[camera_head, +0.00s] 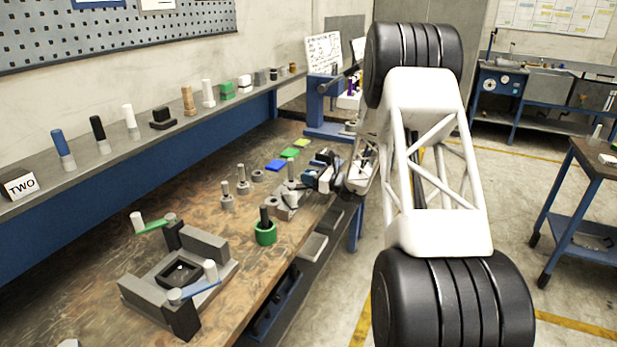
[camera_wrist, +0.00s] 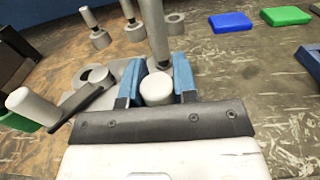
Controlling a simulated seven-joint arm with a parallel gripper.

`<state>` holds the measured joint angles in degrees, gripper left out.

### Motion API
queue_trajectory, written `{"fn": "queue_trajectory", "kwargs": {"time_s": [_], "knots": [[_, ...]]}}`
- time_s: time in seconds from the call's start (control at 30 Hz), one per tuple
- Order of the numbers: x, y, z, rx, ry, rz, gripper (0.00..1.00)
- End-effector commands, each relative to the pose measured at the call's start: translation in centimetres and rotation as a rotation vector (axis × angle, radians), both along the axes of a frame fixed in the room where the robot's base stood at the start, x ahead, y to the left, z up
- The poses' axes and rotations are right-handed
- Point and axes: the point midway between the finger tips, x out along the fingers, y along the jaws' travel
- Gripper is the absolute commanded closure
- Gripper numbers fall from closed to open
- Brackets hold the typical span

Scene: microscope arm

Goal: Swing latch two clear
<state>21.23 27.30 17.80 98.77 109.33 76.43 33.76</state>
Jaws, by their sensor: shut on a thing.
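My gripper (camera_head: 322,172) is over the middle of the bench, at a grey fixture (camera_head: 287,211) with an upright post (camera_head: 291,171). In the wrist view its blue fingers (camera_wrist: 158,84) are closed on a short pale cylinder (camera_wrist: 157,90), with the tall grey post (camera_wrist: 154,35) just behind. A dark lever (camera_wrist: 92,97) with a pale knob (camera_wrist: 32,106) lies left of the fingers. I cannot tell which latch is two.
A card reading TWO (camera_head: 20,184) stands on the shelf with several handles. A green ring (camera_head: 265,234) with a black stem stands near the bench's front edge. Grey posts (camera_head: 242,181) and blue (camera_head: 275,165) and green (camera_head: 290,152) blocks lie behind the grey fixture.

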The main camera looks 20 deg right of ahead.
Motion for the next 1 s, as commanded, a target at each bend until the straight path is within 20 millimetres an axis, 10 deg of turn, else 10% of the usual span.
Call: {"fn": "queue_trajectory", "kwargs": {"time_s": [0.07, 0.1, 0.27, 1.0], "knots": [[-0.1, 0.1, -0.1, 0.001, 0.001, 0.002, 1.00], [-0.1, 0.1, -0.1, 0.001, 0.001, 0.002, 0.70], [-0.1, 0.0, 0.0, 0.001, 0.001, 0.002, 0.47], [-2.6, -2.6, 0.0, 0.000, 0.000, 0.000, 0.47]]}}
